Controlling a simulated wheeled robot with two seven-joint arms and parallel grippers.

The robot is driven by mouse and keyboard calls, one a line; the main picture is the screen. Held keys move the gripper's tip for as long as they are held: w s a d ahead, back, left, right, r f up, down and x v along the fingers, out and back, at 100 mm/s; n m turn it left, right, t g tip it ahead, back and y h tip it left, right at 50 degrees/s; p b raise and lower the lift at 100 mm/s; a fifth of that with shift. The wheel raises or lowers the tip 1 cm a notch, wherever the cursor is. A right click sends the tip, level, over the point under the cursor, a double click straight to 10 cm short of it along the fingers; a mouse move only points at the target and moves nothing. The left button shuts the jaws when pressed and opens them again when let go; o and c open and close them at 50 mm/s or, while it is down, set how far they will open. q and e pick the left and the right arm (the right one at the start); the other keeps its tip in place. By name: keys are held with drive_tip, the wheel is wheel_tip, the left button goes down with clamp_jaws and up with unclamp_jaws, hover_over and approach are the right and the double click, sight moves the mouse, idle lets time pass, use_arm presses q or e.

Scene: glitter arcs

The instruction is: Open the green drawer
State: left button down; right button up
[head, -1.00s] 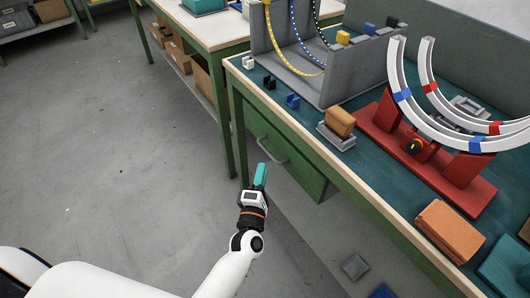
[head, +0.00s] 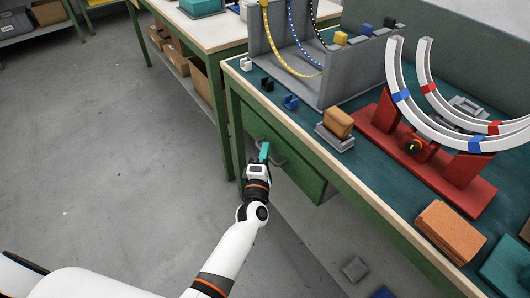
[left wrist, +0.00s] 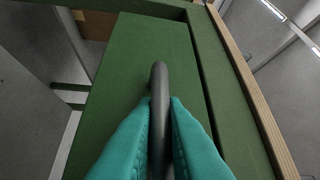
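The green drawer (head: 300,168) sits under the front edge of the green workbench. Its front looks flush with the frame, so it appears closed. Its grey bar handle (head: 281,160) is on the drawer front and also shows in the left wrist view (left wrist: 159,76). My left gripper (head: 264,152), with teal fingers, is at the handle. In the left wrist view the fingers (left wrist: 160,110) lie one on each side of the bar, close against it, with the bar between them. My right gripper is out of view.
The workbench top (head: 365,165) holds a grey frame with hanging chains (head: 345,80), an orange-brown block on a grey stand (head: 338,122), a red base with curved white tracks (head: 430,145) and an orange block (head: 450,232). Open grey floor (head: 110,150) lies to the left.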

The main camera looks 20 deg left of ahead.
use_arm(q)
drive_tip(key=s+a+p, duration=0.3)
drive_tip(key=s+a, duration=1.3)
drive_tip(key=s, duration=0.4)
drive_tip(key=shift+s+p, duration=0.3)
drive_tip(key=shift+p, duration=0.05)
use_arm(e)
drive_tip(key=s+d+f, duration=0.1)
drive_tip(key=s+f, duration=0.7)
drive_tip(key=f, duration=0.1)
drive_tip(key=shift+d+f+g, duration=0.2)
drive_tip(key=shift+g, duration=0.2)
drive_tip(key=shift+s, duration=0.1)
use_arm(q)
drive_tip(key=c, duration=1.8)
unclamp_jaws()
drive_tip(key=shift+o, duration=0.2)
